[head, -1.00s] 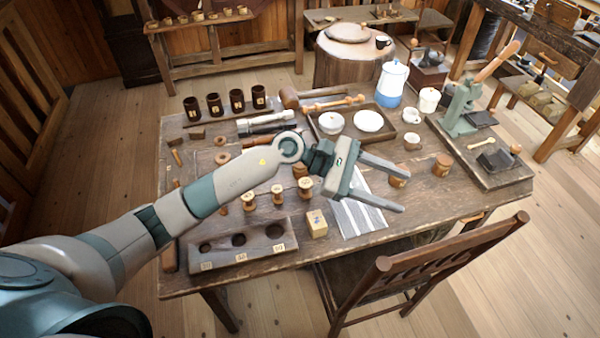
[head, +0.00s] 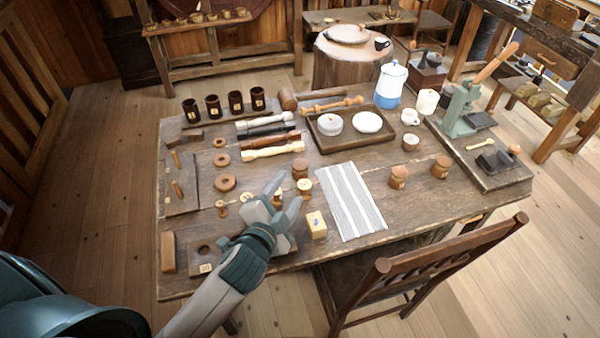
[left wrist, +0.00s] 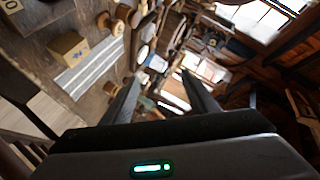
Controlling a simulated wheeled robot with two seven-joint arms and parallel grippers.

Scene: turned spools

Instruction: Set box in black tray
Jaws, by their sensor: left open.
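A small light-wood box (head: 316,224) with a mark on it stands near the table's front edge, left of a striped cloth. It also shows in the left wrist view (left wrist: 68,48), at the upper left. My left gripper (head: 289,188) is open and empty, above the table just left of the box and apart from it. Its fingers also show in the left wrist view (left wrist: 160,82), with nothing between them. A dark, low-rimmed tray (head: 322,148) at the table's back holds two white round dishes. A small black piece (head: 492,162) lies on the right-hand board; whether it is a tray is unclear. My right gripper is not seen.
The striped cloth (head: 350,202) lies right of the box. Small spools and rings stand left of it, and a holed wooden block (head: 202,250) is partly hidden by my arm. A blue-and-white pot (head: 391,86) stands at the back. A chair (head: 430,275) is in front.

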